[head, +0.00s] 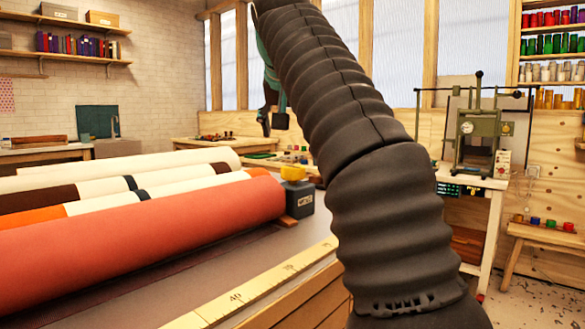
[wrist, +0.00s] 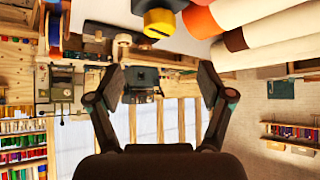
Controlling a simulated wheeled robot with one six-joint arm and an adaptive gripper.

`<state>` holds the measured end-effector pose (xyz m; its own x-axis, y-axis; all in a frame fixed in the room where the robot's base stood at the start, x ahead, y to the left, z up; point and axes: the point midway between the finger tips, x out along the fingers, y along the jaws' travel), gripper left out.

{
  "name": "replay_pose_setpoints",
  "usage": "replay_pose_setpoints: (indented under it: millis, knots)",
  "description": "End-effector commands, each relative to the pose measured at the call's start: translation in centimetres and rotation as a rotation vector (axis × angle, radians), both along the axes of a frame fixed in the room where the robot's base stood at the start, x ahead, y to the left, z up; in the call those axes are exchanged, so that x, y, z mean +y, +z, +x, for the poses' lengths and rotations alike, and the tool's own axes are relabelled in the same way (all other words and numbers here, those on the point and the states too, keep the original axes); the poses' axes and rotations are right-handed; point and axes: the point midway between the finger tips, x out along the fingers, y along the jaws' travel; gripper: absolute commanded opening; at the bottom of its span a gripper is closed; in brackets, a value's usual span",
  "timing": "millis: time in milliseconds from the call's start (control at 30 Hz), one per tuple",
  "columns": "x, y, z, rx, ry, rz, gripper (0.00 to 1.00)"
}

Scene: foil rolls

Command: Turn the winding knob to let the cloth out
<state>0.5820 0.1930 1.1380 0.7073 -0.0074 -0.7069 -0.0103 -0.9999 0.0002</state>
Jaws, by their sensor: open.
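A large coral-red cloth roll (head: 150,235) lies along the table in the head view. A yellow rounded piece (head: 293,173) sits on a small grey box (head: 299,197) at the roll's right end. I cannot tell for certain whether this yellow piece is the winding knob. It also shows at the top of the wrist view (wrist: 157,22), where the picture is upside down. My gripper (wrist: 160,86) is open and empty, its two fingers spread wide. In the head view my gripper (head: 272,118) hangs above and behind the box, partly hidden by my arm, apart from it.
White, brown and orange rolls (head: 110,165) lie behind the red one. A yellow ruler strip (head: 235,297) runs along the table's front edge. A green machine (head: 478,140) stands on a bench at right. The air around my gripper looks clear.

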Motion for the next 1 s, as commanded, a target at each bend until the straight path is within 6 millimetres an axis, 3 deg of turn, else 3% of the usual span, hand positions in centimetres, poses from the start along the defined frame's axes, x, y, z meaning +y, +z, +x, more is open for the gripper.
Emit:
replay_pose_setpoints:
  millis: [200, 700, 1000]
  knots:
    - [-0.1, -1.7, 1.6, 0.003, -0.001, -0.001, 0.80]
    - [-0.2, -8.0, 7.9, 0.003, 0.000, 0.000, 0.80]
    - [-0.2, -9.4, 9.4, 0.000, 0.000, 0.000, 0.80]
